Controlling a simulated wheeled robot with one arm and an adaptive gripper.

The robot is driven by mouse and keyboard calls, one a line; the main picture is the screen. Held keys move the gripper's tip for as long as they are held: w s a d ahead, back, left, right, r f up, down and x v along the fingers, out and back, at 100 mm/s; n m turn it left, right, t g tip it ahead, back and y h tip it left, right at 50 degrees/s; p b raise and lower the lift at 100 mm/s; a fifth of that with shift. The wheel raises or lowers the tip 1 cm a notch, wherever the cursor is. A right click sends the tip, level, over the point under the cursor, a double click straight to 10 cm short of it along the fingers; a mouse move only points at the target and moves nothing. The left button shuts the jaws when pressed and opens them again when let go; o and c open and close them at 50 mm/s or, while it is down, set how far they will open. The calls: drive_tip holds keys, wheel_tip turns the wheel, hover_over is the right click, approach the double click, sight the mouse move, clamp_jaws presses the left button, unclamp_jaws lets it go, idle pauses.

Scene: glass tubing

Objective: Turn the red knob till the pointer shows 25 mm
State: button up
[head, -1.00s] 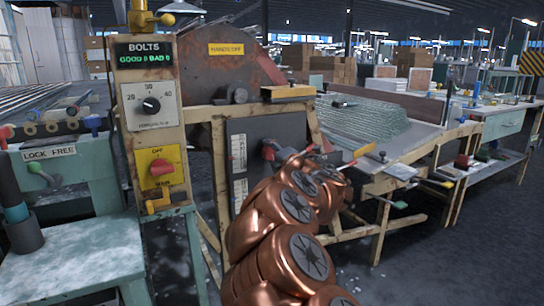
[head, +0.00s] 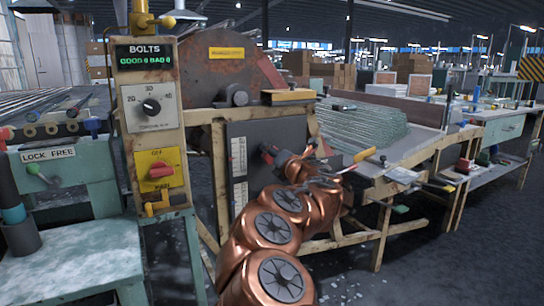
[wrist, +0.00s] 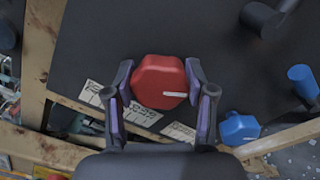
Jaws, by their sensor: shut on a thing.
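The red knob (wrist: 160,82) is a hexagonal block with a short white line near its lower right edge in the wrist view. My gripper (wrist: 162,84) has one dark purple finger on each side of the knob and is shut on it. In the head view my gripper is at the dark panel (head: 285,132), with the knob mostly hidden. A white scale strip (head: 238,155) runs down the panel's left side. In the wrist view parts of white scale plates (wrist: 140,114) show below the knob. Their numbers are too small to read.
A blue knob (wrist: 238,128) lies to the lower right of the red one. A dark cylinder (wrist: 262,18) sticks out at the upper right. A yellow post (head: 150,100) with a dial and a red switch (head: 160,169) stands left of the panel. Glass tubing (head: 362,127) lies right.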

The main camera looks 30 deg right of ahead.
drive_tip(key=shift+f, duration=0.1)
drive_tip(key=o, duration=1.2)
drive_tip(key=shift+c, duration=0.2)
drive_tip(key=shift+s, duration=0.15)
drive_tip(key=s+a, duration=0.1)
drive_tip(key=s, duration=1)
drive_tip(key=shift+s, duration=0.35)
